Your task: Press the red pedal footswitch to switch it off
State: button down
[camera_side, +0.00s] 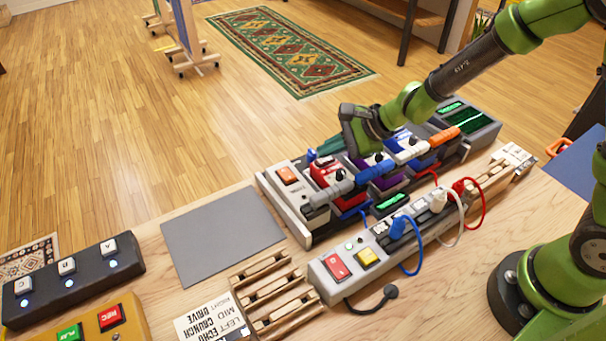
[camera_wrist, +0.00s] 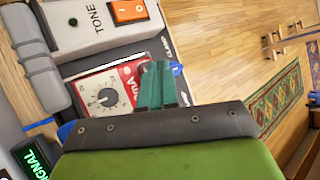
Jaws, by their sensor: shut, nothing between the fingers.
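The red pedal (camera_side: 322,178) sits in the pedal row on the board, just right of the white box with the orange switch. In the wrist view the red pedal (camera_wrist: 112,92) shows a white panel with one dark knob. My gripper (camera_side: 322,150) is over the far end of the red pedal, with its teal fingers closed together and empty. In the wrist view the fingertips (camera_wrist: 158,72) overlap the pedal's right end and hide part of it. The footswitch is hidden there. I cannot tell whether the fingers touch the pedal.
The white TONE box (camera_wrist: 90,25) with its orange switch is beside the red pedal. Purple (camera_side: 382,178) and other pedals crowd the right. A power strip (camera_side: 330,282) with cables lies in front. A grey mat (camera_side: 222,235) is clear at left.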

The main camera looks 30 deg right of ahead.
aim_at(329, 161)
jog(key=shift+f, duration=0.5)
dwell(0.6)
jog(key=shift+r, duration=0.9)
jog(key=shift+r, duration=2.5)
